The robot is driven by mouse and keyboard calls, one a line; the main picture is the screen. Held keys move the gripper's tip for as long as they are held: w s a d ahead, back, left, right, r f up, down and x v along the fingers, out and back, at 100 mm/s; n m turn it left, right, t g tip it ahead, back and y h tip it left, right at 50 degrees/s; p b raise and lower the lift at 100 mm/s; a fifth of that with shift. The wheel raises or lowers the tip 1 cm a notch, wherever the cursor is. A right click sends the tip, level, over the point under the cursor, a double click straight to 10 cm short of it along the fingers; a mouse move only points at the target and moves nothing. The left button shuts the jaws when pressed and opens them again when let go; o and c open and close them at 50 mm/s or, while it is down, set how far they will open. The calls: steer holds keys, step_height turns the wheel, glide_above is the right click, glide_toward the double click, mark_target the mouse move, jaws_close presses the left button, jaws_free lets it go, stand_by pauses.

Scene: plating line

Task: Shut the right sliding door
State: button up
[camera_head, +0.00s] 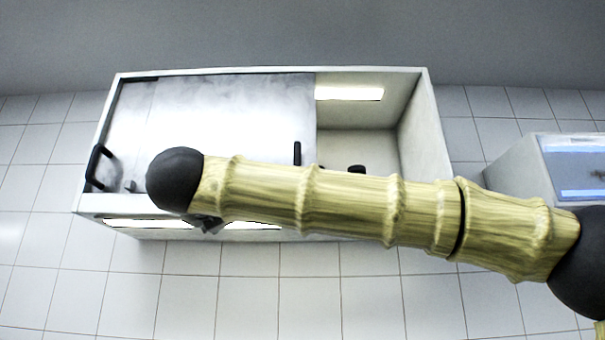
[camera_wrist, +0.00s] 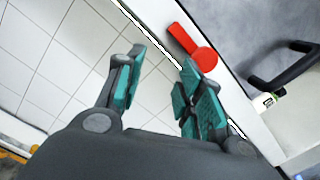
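A white-framed cabinet (camera_head: 413,140) has smooth grey sliding panels (camera_head: 225,105) over its left and middle parts. Its right part is open and shows the pale inside. One black handle (camera_head: 98,168) stands at the far left, and another black handle (camera_head: 297,153) is near the panels' right edge. Which panel is the right door is hard to tell. In the wrist view, a black bar handle (camera_wrist: 285,72) lies right of my gripper (camera_wrist: 163,60), apart from it. My gripper's teal-padded fingers are spread and empty. In the head view my arm mostly hides the gripper.
In the wrist view a red paddle-shaped piece (camera_wrist: 194,47) lies by the white rim, close to the right finger. A small white-and-black item (camera_wrist: 265,102) is near the handle. A dark object (camera_head: 357,169) shows in the opening. A white case (camera_head: 520,165) stands at right.

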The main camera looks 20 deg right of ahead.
mark_target(297, 154)
steer(key=s+d+r+m+g+h+p, duration=0.1)
steer(key=s+d+r+m+h+p, duration=0.1)
steer(key=s+d+r+m, duration=0.45)
steer(key=s+d+r+m+g+h+p, duration=0.1)
steer(key=s+d+r+m+h+p, duration=0.2)
steer(key=r, duration=0.6)
steer(key=shift+n+y, duration=0.55)
steer(key=shift+y, duration=0.15)
steer(key=p+x, duration=0.2)
steer(key=x, duration=0.3)
steer(key=p+x, duration=0.3)
steer(key=x, duration=0.2)
steer(key=shift+s+d+f, duration=0.1)
steer(key=shift+d, duration=0.3)
steer(key=shift+w+d+f+p, duration=0.15)
steer(key=shift+w+d+p, duration=0.25)
steer(key=shift+w, duration=0.3)
jaws_close()
